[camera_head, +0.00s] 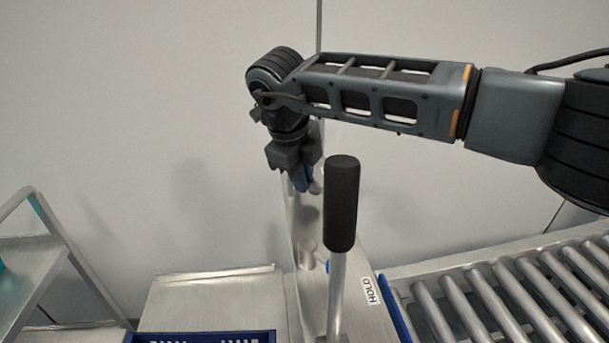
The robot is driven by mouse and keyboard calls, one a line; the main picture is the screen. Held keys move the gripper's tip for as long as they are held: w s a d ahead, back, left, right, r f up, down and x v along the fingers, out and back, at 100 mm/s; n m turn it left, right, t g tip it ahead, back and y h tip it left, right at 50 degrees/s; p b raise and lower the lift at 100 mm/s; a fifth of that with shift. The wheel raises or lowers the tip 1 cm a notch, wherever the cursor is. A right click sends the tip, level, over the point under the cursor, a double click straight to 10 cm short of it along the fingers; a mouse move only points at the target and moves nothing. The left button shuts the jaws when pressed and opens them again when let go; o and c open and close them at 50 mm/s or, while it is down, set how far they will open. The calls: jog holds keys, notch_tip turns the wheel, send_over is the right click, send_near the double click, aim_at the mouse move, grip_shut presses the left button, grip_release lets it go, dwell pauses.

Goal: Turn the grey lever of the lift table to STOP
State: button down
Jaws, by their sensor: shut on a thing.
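My gripper (303,183) points down over the far part of a narrow metal panel (312,284). Its blue fingers are shut on a pale grey piece, which I take to be the grey lever (317,184); only a little of it shows beside the fingers. The rest of the lever and its pivot are hidden or too small to make out. A label reading HOLD (371,291) is on the panel's near right side. No STOP label is readable in this view.
A tall lever with a black grip (342,204) stands upright in front of my gripper. A roller conveyor (500,290) lies at right. A blue crate (205,337) and a metal surface (205,300) are at lower left, a metal rack (30,262) at far left. A plain wall stands behind.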

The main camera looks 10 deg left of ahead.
jog(key=shift+s+a+m, duration=0.15)
jog(key=shift+a+m, duration=0.25)
jog(key=shift+m, duration=0.1)
dwell(0.3)
jog(key=c, duration=1.2)
grip_release()
jog(key=shift+m, duration=0.3)
jog(key=b+v, duration=0.1)
jog(key=v, duration=0.6)
jog(key=shift+r, duration=0.4)
jog(key=shift+a, duration=0.1)
